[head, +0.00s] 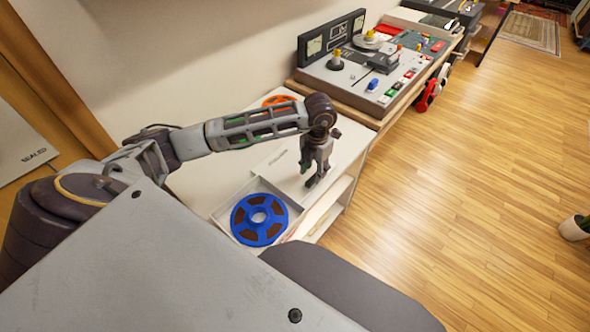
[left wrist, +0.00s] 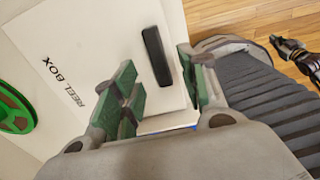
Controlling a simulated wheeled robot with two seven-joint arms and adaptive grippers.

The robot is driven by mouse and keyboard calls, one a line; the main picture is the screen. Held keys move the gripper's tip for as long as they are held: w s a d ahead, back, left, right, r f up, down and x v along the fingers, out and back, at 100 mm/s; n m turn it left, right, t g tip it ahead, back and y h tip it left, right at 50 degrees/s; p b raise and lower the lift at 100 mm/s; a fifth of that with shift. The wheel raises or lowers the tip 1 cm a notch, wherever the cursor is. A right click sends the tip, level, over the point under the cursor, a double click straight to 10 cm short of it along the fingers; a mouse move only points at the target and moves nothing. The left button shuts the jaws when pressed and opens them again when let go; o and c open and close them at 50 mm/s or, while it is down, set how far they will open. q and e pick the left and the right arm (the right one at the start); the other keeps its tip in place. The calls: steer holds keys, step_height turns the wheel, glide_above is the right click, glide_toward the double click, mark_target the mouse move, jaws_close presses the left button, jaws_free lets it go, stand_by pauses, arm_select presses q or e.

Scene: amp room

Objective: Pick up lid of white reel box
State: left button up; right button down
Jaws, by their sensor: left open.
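The white lid of the reel box (head: 272,161) lies flat on the white shelf unit, with lettering on it. In the left wrist view the lid (left wrist: 98,45) reads "REEL BOX" and has a black bar handle (left wrist: 157,57). The open white box (head: 222,217) holds a blue reel (head: 259,219) and sits nearer me. My left gripper (head: 314,184) points down over the lid's right part; it is open and empty. In the left wrist view its green-padded fingers (left wrist: 163,90) are apart, with the handle beyond and between them. Contact with the lid cannot be told.
An orange reel (head: 279,101) lies farther back on the unit, and a green reel (left wrist: 14,108) lies beside the lid. A tape machine (head: 370,75) stands beyond. Part of my other arm (left wrist: 290,52) seems to show at the wrist view's edge.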

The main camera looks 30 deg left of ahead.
mark_target(313, 177)
arm_select(q)
steer(key=shift+f, duration=1.6)
steer(key=shift+c, duration=0.3)
jaws_close()
